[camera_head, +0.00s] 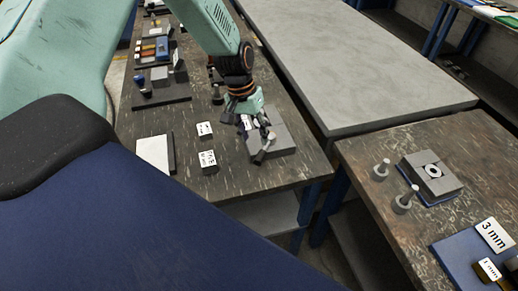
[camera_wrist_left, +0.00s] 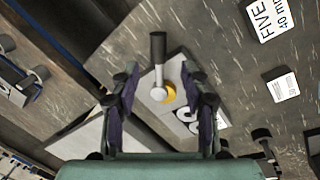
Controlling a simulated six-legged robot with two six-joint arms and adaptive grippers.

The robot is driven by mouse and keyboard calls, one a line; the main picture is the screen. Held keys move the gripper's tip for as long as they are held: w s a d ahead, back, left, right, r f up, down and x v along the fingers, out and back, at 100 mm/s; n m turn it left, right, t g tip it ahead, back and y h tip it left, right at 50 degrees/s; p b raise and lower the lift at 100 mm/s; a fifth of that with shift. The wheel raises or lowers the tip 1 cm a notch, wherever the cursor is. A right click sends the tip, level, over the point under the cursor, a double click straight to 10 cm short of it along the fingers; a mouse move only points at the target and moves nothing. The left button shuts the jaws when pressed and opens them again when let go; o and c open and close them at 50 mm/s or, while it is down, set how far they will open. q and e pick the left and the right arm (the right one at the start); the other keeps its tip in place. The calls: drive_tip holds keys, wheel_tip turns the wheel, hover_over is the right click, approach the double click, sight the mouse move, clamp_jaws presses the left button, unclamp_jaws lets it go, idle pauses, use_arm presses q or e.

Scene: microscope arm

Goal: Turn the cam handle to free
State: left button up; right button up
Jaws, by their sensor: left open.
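The cam handle (camera_head: 266,150) has a dark grip and sits on a grey block (camera_head: 284,138) on the workbench. In the left wrist view the handle's dark grip (camera_wrist_left: 158,46) points to the top of the picture, and its metal stem runs down beside a yellow round part (camera_wrist_left: 169,92). My left gripper (camera_head: 257,128) is open above the block. In the left wrist view its two fingers (camera_wrist_left: 160,78) stand apart, one on each side of the handle's stem, with gaps showing. A white label on the block is partly hidden by the right finger. My right gripper is not in view.
Two small white labelled blocks (camera_head: 206,130) and a white plate (camera_head: 154,154) lie left of the fixture. Several fixtures stand farther back. A second bench at right holds a grey block with a ring (camera_head: 432,171) and two pegs (camera_head: 381,171). A large grey table (camera_head: 350,70) stands behind.

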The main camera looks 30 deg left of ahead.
sight(260, 154)
use_arm(q)
drive_tip(key=f, duration=0.2)
drive_tip(key=d+f+b, duration=0.1)
drive_tip(key=f, duration=0.4)
drive_tip(key=shift+w+d+f, duration=0.1)
drive_tip(key=shift+w+d, duration=0.15)
drive_tip(key=shift+w, duration=0.05)
drive_tip(key=shift+d, duration=0.1)
drive_tip(key=shift+s, duration=0.15)
drive_tip(key=shift+c, duration=0.3)
drive_tip(key=c, duration=0.5)
clamp_jaws()
